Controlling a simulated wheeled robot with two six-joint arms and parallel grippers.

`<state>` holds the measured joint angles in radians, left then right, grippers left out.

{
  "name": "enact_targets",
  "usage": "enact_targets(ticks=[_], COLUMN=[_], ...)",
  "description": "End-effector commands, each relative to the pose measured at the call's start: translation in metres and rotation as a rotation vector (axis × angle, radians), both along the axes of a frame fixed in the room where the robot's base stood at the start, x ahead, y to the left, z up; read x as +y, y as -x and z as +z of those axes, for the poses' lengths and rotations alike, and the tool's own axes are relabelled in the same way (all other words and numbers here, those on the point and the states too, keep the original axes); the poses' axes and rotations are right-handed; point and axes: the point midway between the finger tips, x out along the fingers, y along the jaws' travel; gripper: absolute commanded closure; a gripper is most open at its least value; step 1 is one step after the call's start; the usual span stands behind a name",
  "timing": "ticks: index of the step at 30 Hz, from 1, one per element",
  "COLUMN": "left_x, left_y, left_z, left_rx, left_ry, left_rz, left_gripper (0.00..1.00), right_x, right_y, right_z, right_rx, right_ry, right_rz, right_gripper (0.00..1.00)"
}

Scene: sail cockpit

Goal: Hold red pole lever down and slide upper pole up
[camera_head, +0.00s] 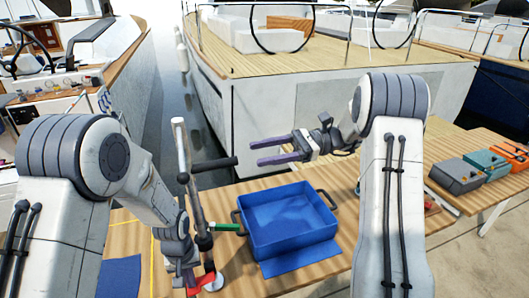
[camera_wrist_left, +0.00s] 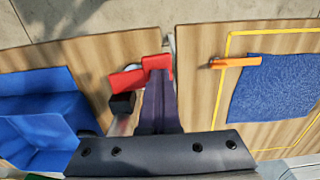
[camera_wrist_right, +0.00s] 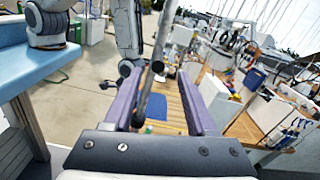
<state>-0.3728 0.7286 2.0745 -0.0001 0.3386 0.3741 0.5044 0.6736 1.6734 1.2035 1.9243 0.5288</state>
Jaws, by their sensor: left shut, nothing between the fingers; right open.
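The grey upper pole (camera_head: 181,143) stands nearly upright on the table, with a black crossbar handle (camera_head: 215,164) pointing right. The red lever (camera_head: 203,282) is low at the pole's foot; it also shows in the left wrist view (camera_wrist_left: 156,64). My left gripper (camera_wrist_left: 158,78) is shut with nothing between its fingers. Its tips are at the red lever, seemingly against it; whether they press it I cannot tell. My right gripper (camera_head: 262,152) is open, its tips a little right of the handle's end. In the right wrist view the pole (camera_wrist_right: 164,30) appears between the fingers (camera_wrist_right: 160,98).
A blue crate (camera_head: 290,240) with dark handles stands right of the pole, beside a green-handled item (camera_head: 226,227). A blue mat (camera_head: 120,278) lies at left. Grey, teal and orange boxes (camera_head: 484,160) sit on the far right table. Boats lie behind.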

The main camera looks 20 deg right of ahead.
Motion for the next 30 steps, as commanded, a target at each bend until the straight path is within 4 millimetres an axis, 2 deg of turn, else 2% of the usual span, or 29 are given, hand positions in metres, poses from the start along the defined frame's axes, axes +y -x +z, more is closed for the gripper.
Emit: enact_targets(ticks=[21, 30], left_x=[0.000, 0.000], left_y=[0.000, 0.000], left_z=[0.074, 0.077], left_rx=[0.000, 0.000], left_ry=[0.000, 0.000], left_rz=[0.000, 0.000], left_gripper=[1.00, 1.00], right_x=[0.000, 0.000], right_y=[0.000, 0.000], right_z=[0.061, 0.063], right_rx=[0.000, 0.000], right_ry=[0.000, 0.000], right_rz=[0.000, 0.000], right_gripper=[0.43, 0.43])
